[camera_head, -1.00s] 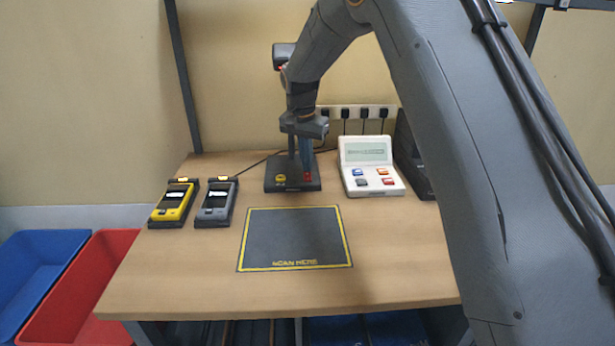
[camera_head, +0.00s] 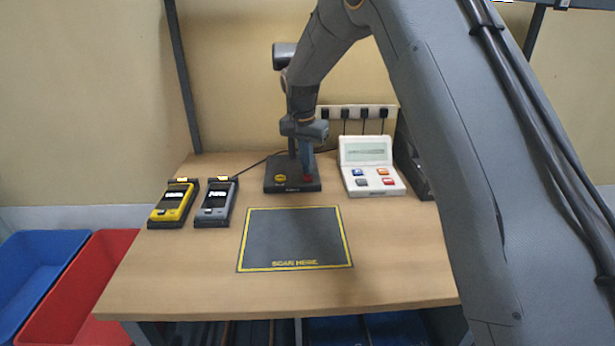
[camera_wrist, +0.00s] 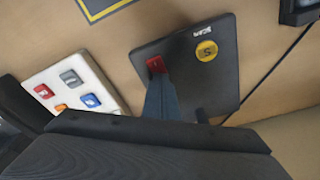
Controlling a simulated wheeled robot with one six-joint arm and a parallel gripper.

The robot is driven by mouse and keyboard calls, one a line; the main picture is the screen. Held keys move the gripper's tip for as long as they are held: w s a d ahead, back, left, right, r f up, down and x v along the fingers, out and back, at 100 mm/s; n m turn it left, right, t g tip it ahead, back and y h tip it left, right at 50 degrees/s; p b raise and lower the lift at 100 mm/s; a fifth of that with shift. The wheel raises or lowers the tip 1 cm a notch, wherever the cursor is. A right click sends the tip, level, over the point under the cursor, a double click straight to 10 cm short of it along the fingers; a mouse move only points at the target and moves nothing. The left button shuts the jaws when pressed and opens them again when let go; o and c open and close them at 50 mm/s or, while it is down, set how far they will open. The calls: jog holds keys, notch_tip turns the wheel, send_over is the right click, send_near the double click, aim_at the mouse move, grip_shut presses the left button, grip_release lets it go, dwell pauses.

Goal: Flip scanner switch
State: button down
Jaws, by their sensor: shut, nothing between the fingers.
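The scanner base (camera_head: 292,187) is a black plate at the back middle of the table, with a post behind and a scanner head (camera_head: 284,55) above. It bears a round yellow button (camera_head: 280,178) and a red switch (camera_head: 308,178). My gripper (camera_head: 307,174) points down with its fingers together, tips at the red switch. In the wrist view the shut fingers (camera_wrist: 160,82) reach up to the red switch (camera_wrist: 156,64), and the yellow button (camera_wrist: 206,51) is clear of them. The tips appear at or just touching the switch; exact contact cannot be told.
A white keypad terminal (camera_head: 371,187) stands right of the base. Two handheld devices, yellow (camera_head: 165,216) and grey (camera_head: 211,217), stand in cradles at left. A dark scan mat (camera_head: 294,238) lies in front. Blue (camera_head: 28,270) and red (camera_head: 85,300) bins are left of the table.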

notch_tip(320, 180, up, 7)
jog(key=p, duration=0.3)
jog(key=shift+p, duration=0.3)
dwell(0.4)
